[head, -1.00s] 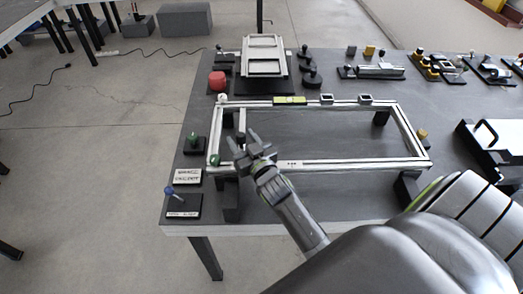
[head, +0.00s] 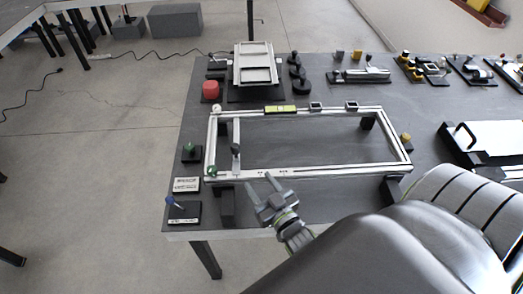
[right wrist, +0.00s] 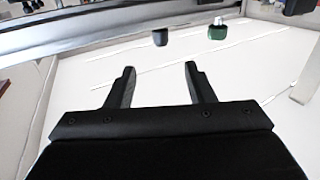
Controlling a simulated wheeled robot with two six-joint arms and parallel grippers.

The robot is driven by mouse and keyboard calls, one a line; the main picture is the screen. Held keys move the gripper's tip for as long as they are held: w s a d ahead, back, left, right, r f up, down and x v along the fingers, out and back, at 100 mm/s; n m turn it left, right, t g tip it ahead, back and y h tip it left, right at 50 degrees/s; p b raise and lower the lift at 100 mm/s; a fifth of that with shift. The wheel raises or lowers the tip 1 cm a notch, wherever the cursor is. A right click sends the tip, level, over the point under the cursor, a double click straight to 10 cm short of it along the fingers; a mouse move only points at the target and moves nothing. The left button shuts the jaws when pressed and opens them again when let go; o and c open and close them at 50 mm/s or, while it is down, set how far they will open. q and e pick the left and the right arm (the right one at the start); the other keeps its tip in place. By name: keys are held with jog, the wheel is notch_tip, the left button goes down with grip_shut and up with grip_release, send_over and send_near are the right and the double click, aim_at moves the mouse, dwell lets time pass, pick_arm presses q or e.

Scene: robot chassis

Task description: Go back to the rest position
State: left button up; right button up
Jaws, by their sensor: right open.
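My right gripper (head: 262,190) is open and empty in the head view, just in front of the near rail of a rectangular metal frame (head: 330,171) on the dark table. Its two fingers also show apart in the right wrist view (right wrist: 160,85), with nothing between them. A dark knob (head: 236,149) sits on the crossbar at the frame's left end, and a green knob (head: 212,171) is at the near left corner; both show beyond the fingers in the right wrist view. My left gripper is not in view.
The dark table (head: 320,205) has a red button (head: 210,89) and a tilted white panel (head: 255,62) at the back left. A black-handled unit (head: 480,143) is at the right.

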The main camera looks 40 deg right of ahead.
dwell(0.6)
jog(key=s+d+f+g, duration=0.1)
jog(key=s+d+g, duration=0.1)
jog(key=s+g, duration=0.6)
jog(key=s+d+g, duration=0.3)
jog(key=s+g, duration=0.3)
jog(key=s, duration=0.4)
notch_tip(320, 180, down, 26)
jog(key=d+g, duration=0.1)
jog(key=g, duration=0.1)
jog(key=s+a+f+b, duration=0.1)
jog(key=s+f, duration=1.4)
jog(key=shift+s+f+g, duration=0.15)
jog(key=shift+s+g, duration=0.05)
jog(key=shift+g, duration=0.2)
